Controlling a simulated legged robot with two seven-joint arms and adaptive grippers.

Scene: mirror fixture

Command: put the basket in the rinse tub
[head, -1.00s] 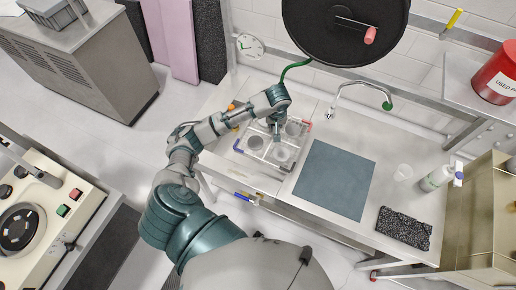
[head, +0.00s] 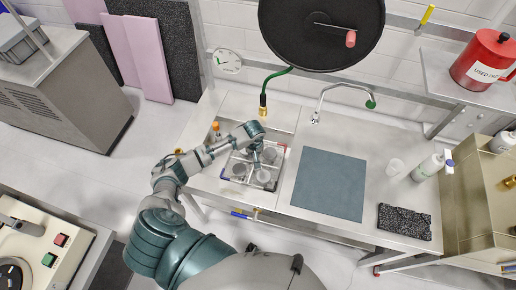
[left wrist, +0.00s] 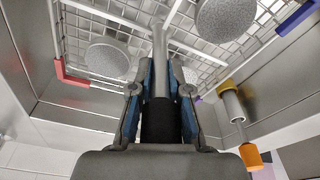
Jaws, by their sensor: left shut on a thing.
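The basket (head: 253,178) is a wire basket with red and blue corner pieces and several round grey discs in it. It sits at the rinse tub (head: 278,133), the steel recess left of the dark mat. Steel walls surround it in the left wrist view; I cannot tell whether it touches the tub floor. My left gripper (head: 257,163) is shut on the basket's upright handle (left wrist: 160,55), with the wire grid (left wrist: 135,30) around it. The arm hides part of the basket's left side. My right gripper is not in view.
A green hose with a brass nozzle (head: 263,104) hangs behind the gripper.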

